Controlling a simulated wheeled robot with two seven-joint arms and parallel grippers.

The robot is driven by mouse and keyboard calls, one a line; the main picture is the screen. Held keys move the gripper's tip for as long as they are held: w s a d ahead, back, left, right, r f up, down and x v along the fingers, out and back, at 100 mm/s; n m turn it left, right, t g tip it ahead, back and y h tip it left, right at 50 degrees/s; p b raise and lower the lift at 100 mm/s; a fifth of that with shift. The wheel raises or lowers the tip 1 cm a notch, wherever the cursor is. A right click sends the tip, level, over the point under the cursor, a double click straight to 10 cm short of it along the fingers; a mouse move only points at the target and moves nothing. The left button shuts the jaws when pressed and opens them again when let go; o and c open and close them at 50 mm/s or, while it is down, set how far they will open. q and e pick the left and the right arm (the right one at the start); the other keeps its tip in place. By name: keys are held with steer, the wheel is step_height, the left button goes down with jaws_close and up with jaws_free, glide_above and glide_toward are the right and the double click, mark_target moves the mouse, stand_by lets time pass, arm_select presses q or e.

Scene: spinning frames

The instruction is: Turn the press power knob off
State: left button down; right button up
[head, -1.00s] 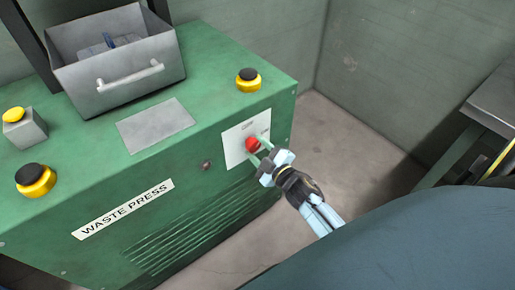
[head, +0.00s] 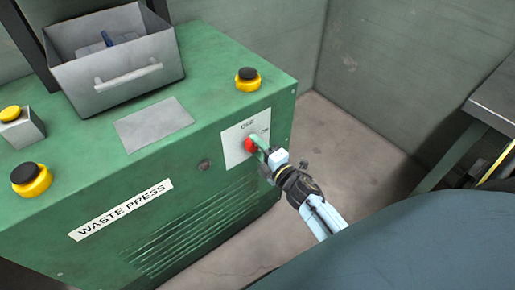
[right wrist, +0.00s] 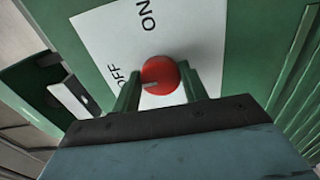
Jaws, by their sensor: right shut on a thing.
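The red power knob (head: 250,146) sits on a white plate (head: 236,152) on the front of the green waste press (head: 120,170). In the right wrist view the knob (right wrist: 160,75) lies between the two green fingers of my right gripper (right wrist: 160,88). The gripper is shut on it. The pale mark on the knob points left, roughly toward the word OFF; the word ON is above. In the head view my right gripper (head: 257,145) partly covers the knob and plate. My left gripper is not in view.
Black-and-yellow buttons (head: 247,79) stand on the press top, near a grey metal bin (head: 125,75) with a handle. A small dark round fitting (head: 204,165) is left of the plate. A grey table (head: 495,100) is at the right. The floor between is clear.

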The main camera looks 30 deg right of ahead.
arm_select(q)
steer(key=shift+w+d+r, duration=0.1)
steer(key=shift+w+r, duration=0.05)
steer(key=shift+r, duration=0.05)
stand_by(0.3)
arm_select(e)
steer(key=o, duration=1)
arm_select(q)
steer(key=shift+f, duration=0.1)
arm_select(e)
steer(key=shift+s, duration=0.1)
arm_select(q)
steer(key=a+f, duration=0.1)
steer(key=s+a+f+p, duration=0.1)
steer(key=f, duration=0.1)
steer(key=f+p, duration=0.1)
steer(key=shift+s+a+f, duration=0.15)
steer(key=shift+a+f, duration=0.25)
arm_select(e)
steer(key=s, duration=0.9)
steer(key=s+d, duration=0.1)
steer(key=s, duration=0.3)
steer(key=shift+s, duration=0.15)
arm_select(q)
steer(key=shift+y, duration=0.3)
